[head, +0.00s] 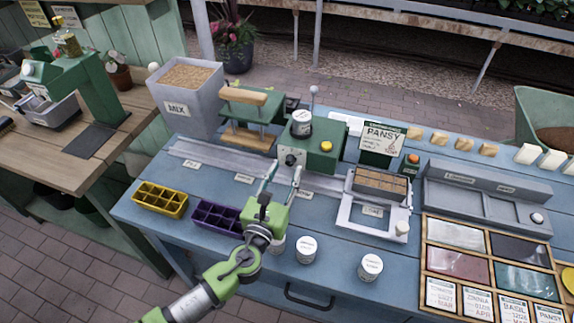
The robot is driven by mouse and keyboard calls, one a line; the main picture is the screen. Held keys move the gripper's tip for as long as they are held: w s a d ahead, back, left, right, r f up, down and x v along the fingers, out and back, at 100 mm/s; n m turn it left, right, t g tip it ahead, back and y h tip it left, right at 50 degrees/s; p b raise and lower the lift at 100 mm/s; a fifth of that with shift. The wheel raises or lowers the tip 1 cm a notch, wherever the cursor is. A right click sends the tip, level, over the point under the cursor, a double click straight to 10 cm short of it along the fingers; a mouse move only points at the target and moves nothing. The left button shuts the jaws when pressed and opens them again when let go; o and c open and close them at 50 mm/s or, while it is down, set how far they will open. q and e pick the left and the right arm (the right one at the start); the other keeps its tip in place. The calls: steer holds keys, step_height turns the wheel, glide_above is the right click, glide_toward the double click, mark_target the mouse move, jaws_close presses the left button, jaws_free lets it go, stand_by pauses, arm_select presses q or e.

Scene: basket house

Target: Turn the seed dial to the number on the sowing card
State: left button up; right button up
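The setting of the dial is too small to read. My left gripper (286,169) is open and empty, its two fingers pointing at the front of the seeder just below and around the dial. I cannot tell if they touch it. The sowing card (383,136) reads PANSY; its number is not legible. My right gripper is not in view.
A yellow cell tray (160,199) and a purple one (215,217) lie left of my arm. White pots (307,249) (371,267) stand at the front edge. A white frame with a brown tray (380,183) is right of the gripper. The MIX bin (186,92) is behind left.

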arm_select(q)
steer(key=shift+x, duration=1.05)
jaws_close()
